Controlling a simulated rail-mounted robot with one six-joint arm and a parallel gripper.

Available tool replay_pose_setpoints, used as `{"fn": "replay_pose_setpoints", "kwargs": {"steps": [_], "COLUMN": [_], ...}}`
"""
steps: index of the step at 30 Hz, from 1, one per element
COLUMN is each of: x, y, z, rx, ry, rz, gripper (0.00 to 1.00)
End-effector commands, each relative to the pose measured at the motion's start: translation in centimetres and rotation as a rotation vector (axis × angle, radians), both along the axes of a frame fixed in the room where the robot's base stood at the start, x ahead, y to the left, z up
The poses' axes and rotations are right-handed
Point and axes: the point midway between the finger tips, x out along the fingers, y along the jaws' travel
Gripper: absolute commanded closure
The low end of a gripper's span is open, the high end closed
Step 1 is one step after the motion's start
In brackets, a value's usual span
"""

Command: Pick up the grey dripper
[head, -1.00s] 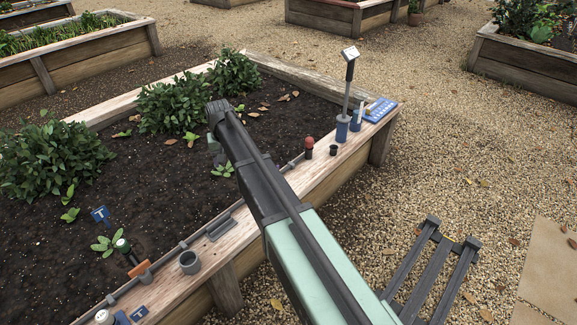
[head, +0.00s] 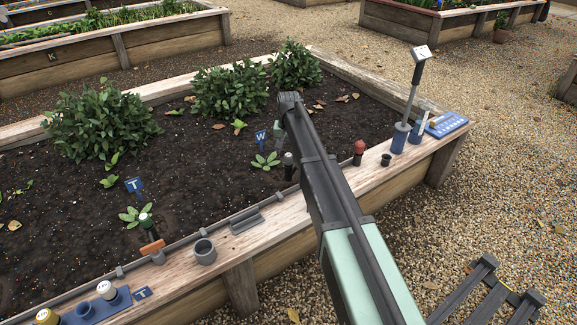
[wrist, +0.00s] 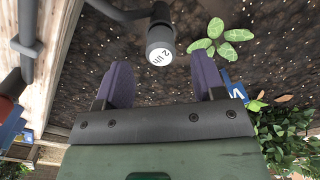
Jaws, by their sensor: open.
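The grey dripper (wrist: 160,42) has a dark grey body and a pale round cap marked "2 l/h" in the wrist view. In the head view, what looks like the same dripper (head: 289,166) stands upright at the bed's inner edge, left of my arm. My gripper (wrist: 164,82) is open, with two purple fingers apart and nothing between them. In the wrist view the dripper's cap lies just beyond the fingertips, roughly midway between them. In the head view my gripper (head: 279,138) hangs partly hidden at the arm's end, over the soil.
A blue "W" sign (head: 261,138) and a seedling (head: 266,161) are close to the grey dripper. A grey cup (head: 204,251) and blue rack (head: 100,306) sit on the plank.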

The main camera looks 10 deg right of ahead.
Motion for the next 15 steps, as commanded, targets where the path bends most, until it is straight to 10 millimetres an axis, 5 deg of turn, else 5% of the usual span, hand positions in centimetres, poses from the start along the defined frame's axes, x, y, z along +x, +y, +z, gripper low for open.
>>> {"fn": "replay_pose_setpoints", "kwargs": {"steps": [6, 13, 15], "x": [0.0, 0.0, 0.0], "y": [0.2, 0.2, 0.2], "z": [-4.8, -4.4, -4.4], "rx": [0.000, 0.000, 0.000], "ry": [0.000, 0.000, 0.000], "rz": [0.000, 0.000, 0.000], "gripper": [0.37, 0.37, 0.46]}}
